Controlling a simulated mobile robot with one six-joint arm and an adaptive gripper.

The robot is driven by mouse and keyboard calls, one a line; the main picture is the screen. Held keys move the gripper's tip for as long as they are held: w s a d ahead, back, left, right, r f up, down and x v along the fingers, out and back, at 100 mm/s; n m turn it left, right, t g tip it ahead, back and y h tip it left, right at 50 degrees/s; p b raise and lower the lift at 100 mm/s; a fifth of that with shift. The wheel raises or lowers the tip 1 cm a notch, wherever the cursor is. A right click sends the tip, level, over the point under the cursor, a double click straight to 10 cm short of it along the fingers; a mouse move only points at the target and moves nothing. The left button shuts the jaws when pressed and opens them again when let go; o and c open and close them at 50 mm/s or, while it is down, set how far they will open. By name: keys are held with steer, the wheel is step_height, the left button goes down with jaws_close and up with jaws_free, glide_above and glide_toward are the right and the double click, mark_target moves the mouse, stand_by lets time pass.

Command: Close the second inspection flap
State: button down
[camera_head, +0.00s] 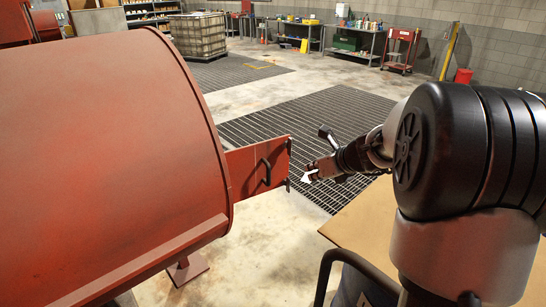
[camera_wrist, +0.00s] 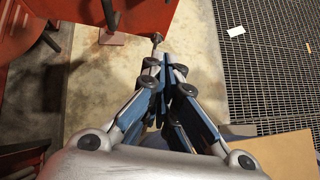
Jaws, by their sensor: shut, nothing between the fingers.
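One red inspection flap (camera_head: 245,165) stands open, sticking out to the right from the end of a large red cylinder (camera_head: 115,140). It has a dark handle (camera_head: 265,172) on its face. I cannot tell from the frames whether it is the second flap. My gripper (camera_head: 310,174) is to the right of the flap's outer edge, with a small gap in the picture. In the wrist view my gripper (camera_wrist: 163,58) is shut and empty, its fingertips pointing up the picture. A red panel (camera_wrist: 145,14), probably the flap, shows just beyond the fingertips with a dark handle (camera_wrist: 109,14).
A tan board (camera_head: 365,225) lies low beneath my arm. Dark floor grating (camera_head: 300,120) and bare concrete (camera_head: 265,245) lie beyond and below the flap. A caged tank (camera_head: 197,38), benches (camera_head: 353,42) and a red cart (camera_head: 400,50) stand far back.

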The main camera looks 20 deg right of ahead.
steer(key=f, duration=0.1)
steer(key=b, duration=0.3)
glide_toward(285, 173)
steer(key=x, duration=0.4)
steer(key=shift+w+f, duration=0.2)
steer(key=shift+p, duration=0.35)
